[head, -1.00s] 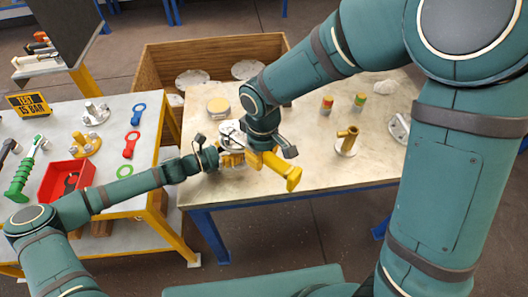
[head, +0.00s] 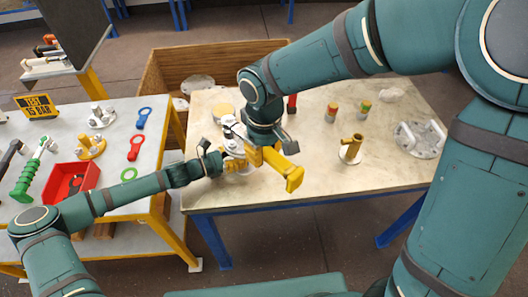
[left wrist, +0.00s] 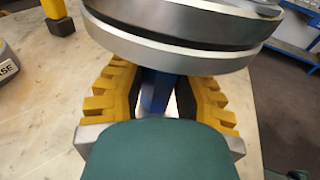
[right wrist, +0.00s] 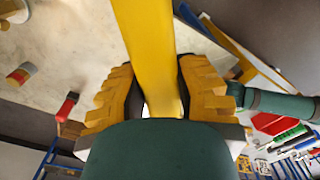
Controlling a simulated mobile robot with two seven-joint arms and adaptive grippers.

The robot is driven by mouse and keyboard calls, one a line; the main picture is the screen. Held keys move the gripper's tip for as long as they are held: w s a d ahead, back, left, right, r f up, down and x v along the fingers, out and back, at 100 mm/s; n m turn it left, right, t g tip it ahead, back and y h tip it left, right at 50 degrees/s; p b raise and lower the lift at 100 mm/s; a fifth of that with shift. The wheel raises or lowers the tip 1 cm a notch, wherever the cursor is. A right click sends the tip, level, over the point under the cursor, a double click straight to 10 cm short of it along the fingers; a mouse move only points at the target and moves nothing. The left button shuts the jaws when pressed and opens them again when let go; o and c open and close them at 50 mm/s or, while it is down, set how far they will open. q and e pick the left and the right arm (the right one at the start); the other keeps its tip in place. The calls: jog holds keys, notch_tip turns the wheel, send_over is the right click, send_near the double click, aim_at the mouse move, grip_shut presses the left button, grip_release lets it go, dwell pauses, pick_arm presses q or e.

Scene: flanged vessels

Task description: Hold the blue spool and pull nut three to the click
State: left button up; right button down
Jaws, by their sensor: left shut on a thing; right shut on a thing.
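My left gripper (left wrist: 158,100) is shut on the blue spool (left wrist: 158,88), a narrow blue neck just under a grey two-disc flange (left wrist: 185,50) in the left wrist view. In the head view my left gripper (head: 228,162) is at the vessel near the table's left front. My right gripper (head: 262,153) is shut on a thick yellow bar, seen as a wrench-like tool (head: 293,179) that points toward the table's front edge. The bar (right wrist: 150,45) runs between the fingers in the right wrist view.
On the worktable (head: 320,180) stand a brass pipe piece (head: 352,147), two small banded jars (head: 331,113) and a flange with white parts (head: 420,139). A side table (head: 110,190) holds a red bin (head: 88,172) and several tools.

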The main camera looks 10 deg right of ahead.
pick_arm(q)
jog(key=o, duration=1)
jog(key=v, duration=1.2)
